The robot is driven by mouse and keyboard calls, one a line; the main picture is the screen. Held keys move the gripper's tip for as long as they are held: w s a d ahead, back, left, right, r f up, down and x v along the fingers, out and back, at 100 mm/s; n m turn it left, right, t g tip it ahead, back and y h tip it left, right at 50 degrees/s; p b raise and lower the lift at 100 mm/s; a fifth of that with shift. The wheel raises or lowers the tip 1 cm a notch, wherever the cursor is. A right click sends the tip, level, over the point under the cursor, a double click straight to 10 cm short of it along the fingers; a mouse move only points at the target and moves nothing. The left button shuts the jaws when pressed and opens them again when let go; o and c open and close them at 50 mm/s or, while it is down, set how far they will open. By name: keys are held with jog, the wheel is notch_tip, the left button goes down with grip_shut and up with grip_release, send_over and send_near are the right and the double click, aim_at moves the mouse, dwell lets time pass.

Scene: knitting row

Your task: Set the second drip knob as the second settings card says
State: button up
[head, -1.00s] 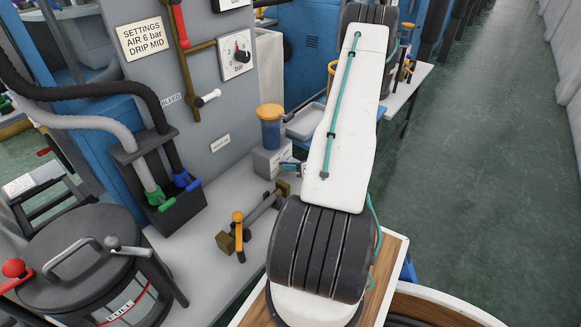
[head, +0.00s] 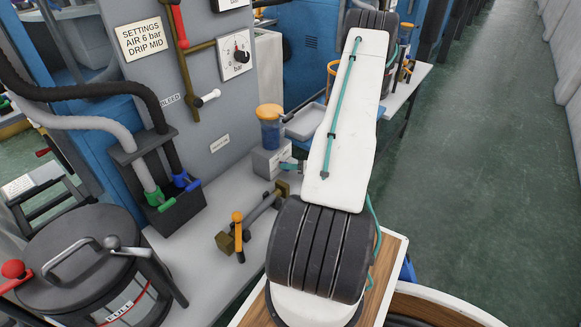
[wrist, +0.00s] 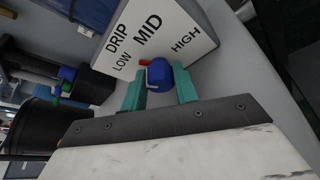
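The settings card (head: 152,38) on the grey panel in the head view reads AIR 6 bar, DRIP MID. The blue drip knob (wrist: 159,78) is in the wrist view, in front of a white face (wrist: 170,58) marked DRIP, LOW, MID, HIGH. Its red pointer (wrist: 145,62) points left, on the LOW side of MID. My gripper (wrist: 160,88) has its teal fingers on either side of the knob and appears shut on it. In the head view my gripper (head: 291,165) is at the grey box (head: 268,160) under the orange-capped oiler (head: 270,128), partly hidden by my arm.
A brass valve with an orange lever (head: 238,235) lies in front of the box. A hose holder (head: 160,180), a dark drum (head: 75,265) and a pressure gauge (head: 236,55) are to the left and above. The green floor (head: 480,130) at right is clear.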

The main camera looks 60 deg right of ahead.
jog(key=o, duration=0.4)
jog(key=shift+c, duration=0.2)
jog(key=shift+v, duration=3.95)
jog(key=shift+d, duration=0.1)
